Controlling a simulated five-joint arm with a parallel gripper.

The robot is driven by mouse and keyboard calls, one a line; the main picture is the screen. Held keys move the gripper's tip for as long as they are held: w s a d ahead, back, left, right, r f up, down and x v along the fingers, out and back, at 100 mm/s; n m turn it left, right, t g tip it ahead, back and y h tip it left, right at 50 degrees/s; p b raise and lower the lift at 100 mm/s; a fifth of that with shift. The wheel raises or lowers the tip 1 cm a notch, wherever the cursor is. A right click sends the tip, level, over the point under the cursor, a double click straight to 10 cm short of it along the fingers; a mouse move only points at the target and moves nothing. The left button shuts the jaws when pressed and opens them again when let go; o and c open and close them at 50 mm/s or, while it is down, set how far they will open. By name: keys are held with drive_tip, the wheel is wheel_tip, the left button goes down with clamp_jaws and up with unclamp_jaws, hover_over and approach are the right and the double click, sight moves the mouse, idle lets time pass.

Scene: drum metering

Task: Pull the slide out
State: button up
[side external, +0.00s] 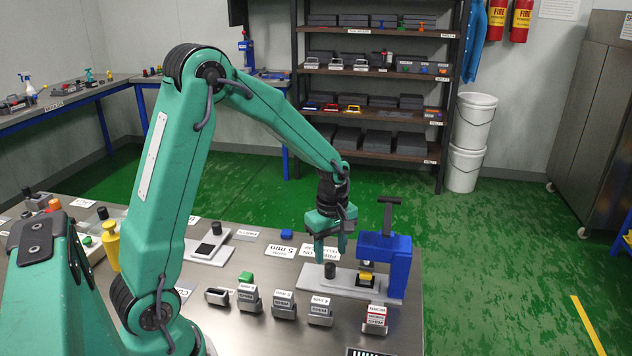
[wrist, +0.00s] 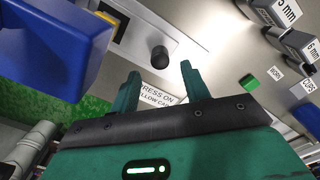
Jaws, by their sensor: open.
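The slide is a flat pale-grey plate (side external: 308,277) on the bench, with an upright black knob (side external: 330,270) near its left end. Its right part runs to the blue press frame (side external: 398,265), which has a dark T-handle (side external: 388,205) on top. A yellow and black piece (side external: 366,279) sits at the foot of the frame. My gripper (side external: 332,252) is open and empty, just above the knob. In the wrist view the knob (wrist: 159,57) lies just beyond my two spread fingertips (wrist: 160,69), about midway between them, with no contact visible.
Several grey labelled blocks (side external: 284,304) stand along the front of the slide. A green block (side external: 245,277) and a blue block (side external: 287,234) lie to the left. Printed cards (side external: 282,251) lie behind. The bench's right edge is close to the blue frame.

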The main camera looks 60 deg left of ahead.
sight(330, 265)
drive_tip(key=shift+f, duration=2.7)
clamp_jaws()
